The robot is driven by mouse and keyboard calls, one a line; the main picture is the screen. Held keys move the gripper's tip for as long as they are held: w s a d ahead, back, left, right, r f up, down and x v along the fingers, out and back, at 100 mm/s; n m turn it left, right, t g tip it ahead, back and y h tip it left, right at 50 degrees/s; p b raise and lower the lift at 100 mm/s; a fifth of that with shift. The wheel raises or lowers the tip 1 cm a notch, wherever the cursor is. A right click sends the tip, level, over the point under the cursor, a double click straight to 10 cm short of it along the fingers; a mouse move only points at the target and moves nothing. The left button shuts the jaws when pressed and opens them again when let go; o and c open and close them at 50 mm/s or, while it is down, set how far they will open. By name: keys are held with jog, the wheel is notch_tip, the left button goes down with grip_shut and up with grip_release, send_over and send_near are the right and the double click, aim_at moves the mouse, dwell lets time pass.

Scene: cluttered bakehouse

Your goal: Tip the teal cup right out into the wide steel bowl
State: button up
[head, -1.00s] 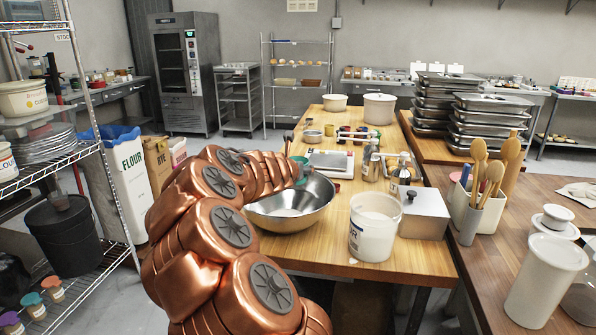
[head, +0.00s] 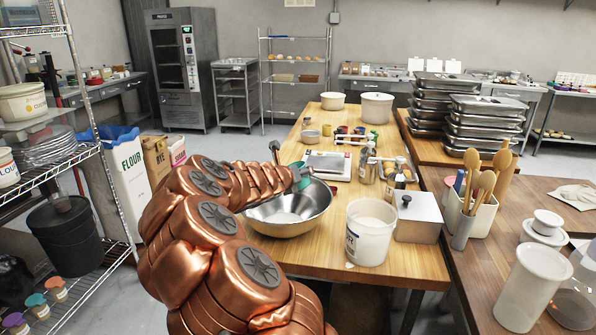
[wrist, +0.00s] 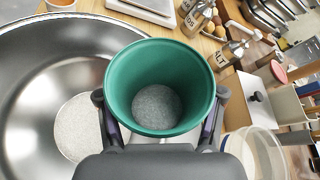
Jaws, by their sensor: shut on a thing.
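The teal cup (wrist: 160,60) is held between the fingers of my gripper (wrist: 160,135) in the wrist view. The wrist camera looks into its open mouth, and a grey, grainy patch lies at its bottom. In the head view the teal cup (head: 301,176) shows small at the end of my arm, above the back part of the wide steel bowl (head: 295,224). Its tilt is hard to tell there. In the wrist view the wide steel bowl (wrist: 25,75) fills the left side, with a pale, grainy heap inside, partly hidden by the cup.
A white tub (head: 370,238) stands just right of the bowl, with a steel box (head: 418,222) beside it. A scale (head: 328,165) sits behind the bowl. Bottles (head: 368,168) stand behind the tub. An utensil holder (head: 467,218) is further right.

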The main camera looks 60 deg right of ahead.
jog(key=shift+s+r+n+g+h+p, duration=0.1)
jog(key=shift+r+n+g+h+p, duration=0.25)
jog(key=shift+n+p, duration=0.75)
jog(key=shift+s+r+n+g+h+p, duration=0.1)
jog(key=shift+r+n+g+h+p, duration=0.3)
jog(key=shift+p, duration=1.15)
jog(key=shift+n+p, duration=0.3)
jog(key=shift+p, duration=0.35)
jog(key=n+g+p, duration=0.1)
jog(key=p, duration=0.3)
jog(key=shift+w+h+p, duration=0.15)
jog(key=shift+h+p, duration=0.1)
jog(key=shift+p, duration=0.1)
jog(key=shift+n+p, duration=0.6)
jog(key=shift+p, duration=0.4)
jog(key=shift+w+g+p, duration=0.1)
jog(key=shift+g+p, duration=0.15)
jog(key=shift+p, duration=0.1)
jog(key=shift+w+f+n+h, duration=0.1)
jog(key=shift+f+n+h, duration=0.25)
jog(key=shift+n, duration=0.25)
jog(key=n, duration=0.1)
jog(key=w+n+h, duration=0.1)
jog(key=n, duration=0.1)
jog(key=shift+a+f+n+g+h, duration=0.2)
jog(key=shift+n+g+h, duration=0.1)
jog(key=shift+g, duration=0.1)
jog(key=shift+w+n, duration=0.1)
jog(key=shift+n, duration=0.2)
